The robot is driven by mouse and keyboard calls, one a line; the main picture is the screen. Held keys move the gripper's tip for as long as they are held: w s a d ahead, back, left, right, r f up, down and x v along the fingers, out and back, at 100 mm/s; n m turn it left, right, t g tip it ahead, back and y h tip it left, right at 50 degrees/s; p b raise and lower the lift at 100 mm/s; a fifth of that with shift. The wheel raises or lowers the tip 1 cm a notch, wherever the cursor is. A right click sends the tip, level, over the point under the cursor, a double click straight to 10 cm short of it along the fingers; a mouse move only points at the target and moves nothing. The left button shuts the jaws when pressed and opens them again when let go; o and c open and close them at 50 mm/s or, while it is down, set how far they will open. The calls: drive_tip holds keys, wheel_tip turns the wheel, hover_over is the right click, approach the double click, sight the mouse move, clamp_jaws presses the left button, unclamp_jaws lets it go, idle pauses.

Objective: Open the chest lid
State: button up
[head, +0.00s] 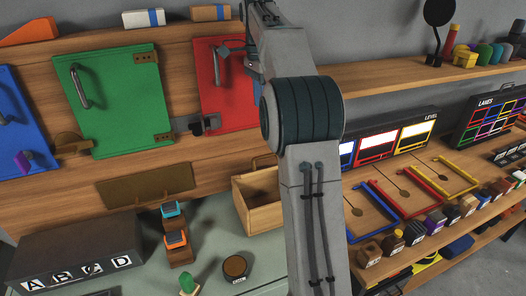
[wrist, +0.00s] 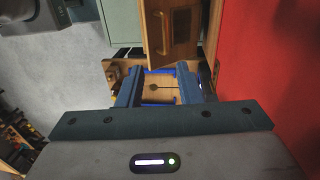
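A dark grey box (head: 75,243) with letter tiles A, B, C, D on its front stands at the lower left in the head view. Its top looks closed. It is the most chest-like thing here, but no chest is clearly marked. My gripper is up by the red door, far from this box, and my arm mostly hides it in the head view. In the wrist view my gripper (wrist: 160,72) has its two blue-grey fingers apart, with nothing seen held between them. The dark box does not clearly show in the wrist view.
A red door (head: 212,88) is close to my gripper and fills the right of the wrist view (wrist: 265,70). Green (head: 112,115) and blue (head: 20,125) doors hang to the left. A wooden box with a handle (head: 255,205) stands below. Stacked blocks (head: 176,240) stand right of the dark box.

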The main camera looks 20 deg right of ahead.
drive_tip(key=f, duration=0.5)
drive_tip(key=f+b, duration=0.1)
drive_tip(key=f, duration=0.9)
drive_tip(key=shift+s+f+b, duration=0.25)
drive_tip(key=shift+s+b, duration=0.05)
drive_tip(key=shift+b, duration=0.1)
clamp_jaws()
drive_tip(key=shift+r, duration=0.1)
